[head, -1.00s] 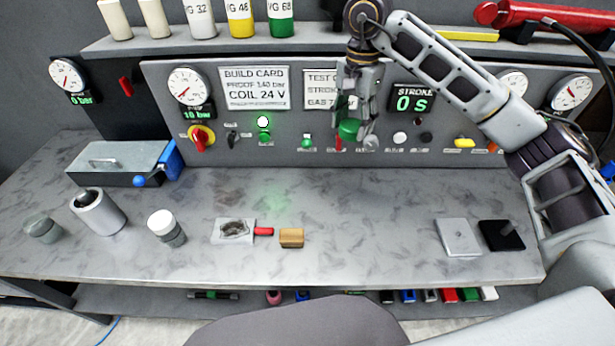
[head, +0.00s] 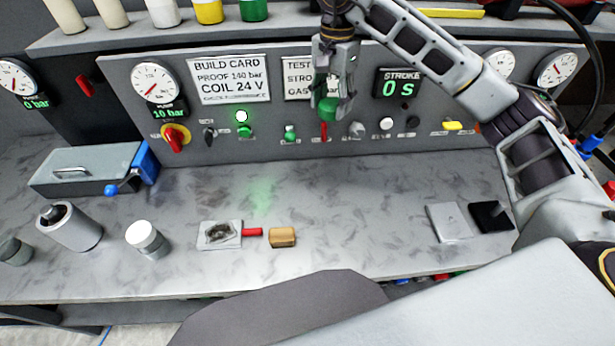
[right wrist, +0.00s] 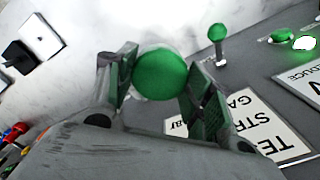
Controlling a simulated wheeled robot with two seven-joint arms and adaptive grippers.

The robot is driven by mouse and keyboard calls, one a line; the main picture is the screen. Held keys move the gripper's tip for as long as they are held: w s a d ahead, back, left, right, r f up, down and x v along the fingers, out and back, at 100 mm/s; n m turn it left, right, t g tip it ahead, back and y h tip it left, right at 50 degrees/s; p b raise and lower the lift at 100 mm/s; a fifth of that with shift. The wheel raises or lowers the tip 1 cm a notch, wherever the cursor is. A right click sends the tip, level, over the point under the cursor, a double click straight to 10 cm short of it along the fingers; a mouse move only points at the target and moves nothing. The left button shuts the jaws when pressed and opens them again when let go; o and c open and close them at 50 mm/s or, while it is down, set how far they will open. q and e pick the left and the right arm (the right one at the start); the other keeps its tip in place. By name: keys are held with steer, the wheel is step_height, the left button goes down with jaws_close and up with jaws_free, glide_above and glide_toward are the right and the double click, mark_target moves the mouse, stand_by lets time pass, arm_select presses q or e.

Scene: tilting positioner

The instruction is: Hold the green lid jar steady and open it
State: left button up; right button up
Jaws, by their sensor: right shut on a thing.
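My right gripper (head: 333,112) is shut on a round green lid (head: 328,108), held up in front of the back panel. In the right wrist view the green lid (right wrist: 160,73) sits between the two fingertips; whether a jar body hangs under it I cannot tell. A grey-green glass jar (head: 15,250) without a green lid showing stands at the far left of the bench. A jar with a white lid (head: 147,238) stands to its right, beyond a tilted grey cylinder (head: 70,227). My left gripper is not in view.
A grey metal box (head: 85,168) with a blue side stands at the back left. A light plate (head: 448,222) and a black plate (head: 490,217) lie right. The bench between is clear.

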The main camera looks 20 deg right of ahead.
steer(key=shift+f, duration=3.9)
steer(key=p, duration=0.1)
glide_above(325, 183)
step_height(325, 183, down, 16)
steer(key=shift+r, duration=0.1)
steer(key=shift+f+p, duration=0.5)
steer(key=shift+f, duration=1.6)
steer(key=shift+f, duration=0.2)
steer(key=o, duration=1.1)
steer(key=shift+o, duration=0.2)
